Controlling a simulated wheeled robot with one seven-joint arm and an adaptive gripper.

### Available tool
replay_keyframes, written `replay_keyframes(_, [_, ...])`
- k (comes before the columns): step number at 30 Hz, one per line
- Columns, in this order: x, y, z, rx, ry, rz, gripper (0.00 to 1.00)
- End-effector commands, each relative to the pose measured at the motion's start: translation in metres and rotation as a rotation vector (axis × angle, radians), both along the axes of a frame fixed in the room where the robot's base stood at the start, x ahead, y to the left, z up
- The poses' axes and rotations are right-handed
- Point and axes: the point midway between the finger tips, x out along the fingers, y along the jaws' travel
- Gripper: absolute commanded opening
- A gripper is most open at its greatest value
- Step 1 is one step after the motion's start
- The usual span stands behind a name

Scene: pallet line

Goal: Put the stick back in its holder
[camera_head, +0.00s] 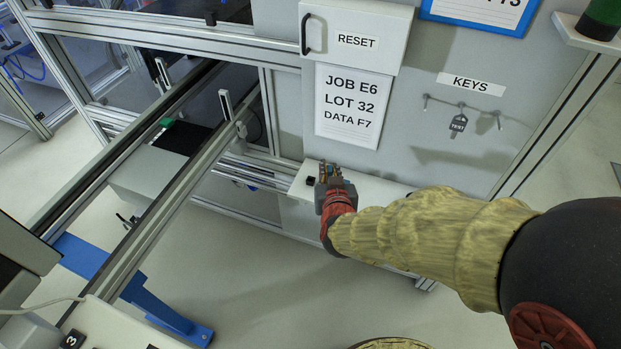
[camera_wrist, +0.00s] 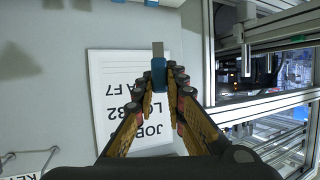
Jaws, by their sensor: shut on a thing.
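The stick (camera_wrist: 158,68), blue with a grey metal end, sits between my fingertips in the wrist view, its metal end pointing away from the gripper. My gripper (camera_wrist: 160,88) is shut on its blue part. In the head view my gripper (camera_head: 329,176) is over the small white ledge (camera_head: 374,190) below the job sheet, and its fingers hide the stick there. A small black piece (camera_head: 310,181) is on the ledge just left of my gripper; I cannot tell whether it is the holder. Small blue pieces (camera_wrist: 151,3) show at the wrist view's top edge.
The job sheet (camera_head: 352,106) hangs on the grey panel behind the ledge, under the RESET box (camera_head: 355,35). A key (camera_head: 458,123) hangs on hooks to the right. Conveyor rails (camera_head: 165,205) run at the left. The floor in front of the ledge is clear.

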Motion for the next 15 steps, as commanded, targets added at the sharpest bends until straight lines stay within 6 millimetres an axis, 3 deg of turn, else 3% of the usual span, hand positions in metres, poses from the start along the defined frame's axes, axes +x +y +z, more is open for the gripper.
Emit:
replay_keyframes(11, [0.076, 0.031, -0.041, 0.0, 0.002, -0.001, 0.0])
replay_keyframes(15, [0.095, 0.04, -0.068, -0.002, 0.003, 0.0, 0.0])
